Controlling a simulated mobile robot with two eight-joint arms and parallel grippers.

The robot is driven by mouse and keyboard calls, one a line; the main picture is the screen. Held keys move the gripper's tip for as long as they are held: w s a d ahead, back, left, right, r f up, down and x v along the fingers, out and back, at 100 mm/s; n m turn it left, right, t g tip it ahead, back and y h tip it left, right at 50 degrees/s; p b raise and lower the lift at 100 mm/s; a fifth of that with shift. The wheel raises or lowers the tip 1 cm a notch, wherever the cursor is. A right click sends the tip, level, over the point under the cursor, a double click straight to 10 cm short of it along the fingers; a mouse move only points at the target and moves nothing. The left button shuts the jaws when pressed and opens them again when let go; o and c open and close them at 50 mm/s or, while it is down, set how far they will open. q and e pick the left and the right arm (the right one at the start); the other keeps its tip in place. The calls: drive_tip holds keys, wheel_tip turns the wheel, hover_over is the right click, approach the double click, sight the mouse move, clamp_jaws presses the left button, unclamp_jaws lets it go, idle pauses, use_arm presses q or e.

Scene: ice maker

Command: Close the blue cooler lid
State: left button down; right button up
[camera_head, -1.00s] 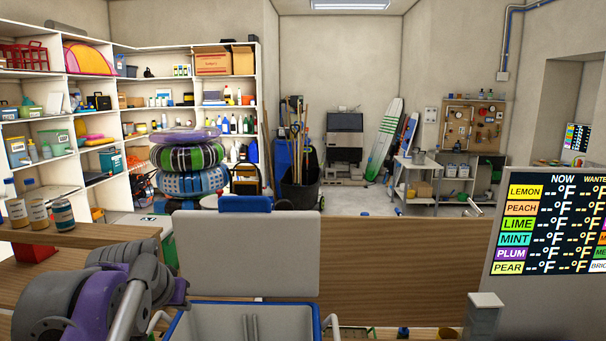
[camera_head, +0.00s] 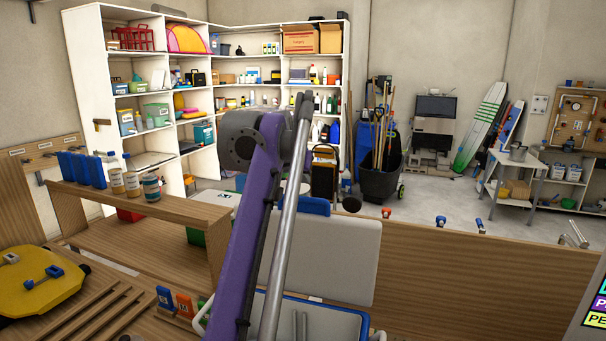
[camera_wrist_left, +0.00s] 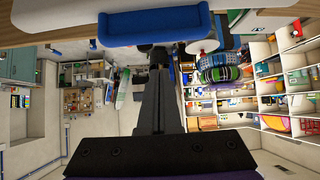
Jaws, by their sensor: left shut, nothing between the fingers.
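The blue cooler (camera_head: 350,312) stands at the bottom centre of the head view, with a blue rim and pale inside. Its lid (camera_head: 335,255) stands up open behind the tub, pale inner face towards me, with a blue piece at its top edge. My purple left arm rises in front and covers the left part of the lid and tub. In the left wrist view my left gripper (camera_wrist_left: 158,60) is shut and empty. Its tips point towards a blue and pale piece (camera_wrist_left: 152,25), apparently the lid; contact cannot be told. My right gripper is out of view.
A wooden counter panel (camera_head: 440,275) runs behind and right of the cooler. A wooden ledge (camera_head: 150,200) with bottles and a can stands left. A yellow tray (camera_head: 35,285) lies at lower left. White shelves and a black bin (camera_head: 380,182) stand farther back.

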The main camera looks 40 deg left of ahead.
use_arm(q)
drive_tip(key=f, duration=0.1)
drive_tip(key=f+b, duration=0.1)
drive_tip(key=f, duration=0.1)
drive_tip(key=shift+s+d+f, duration=0.15)
drive_tip(key=shift+d, duration=0.05)
drive_tip(key=shift+f, duration=0.1)
idle(0.4)
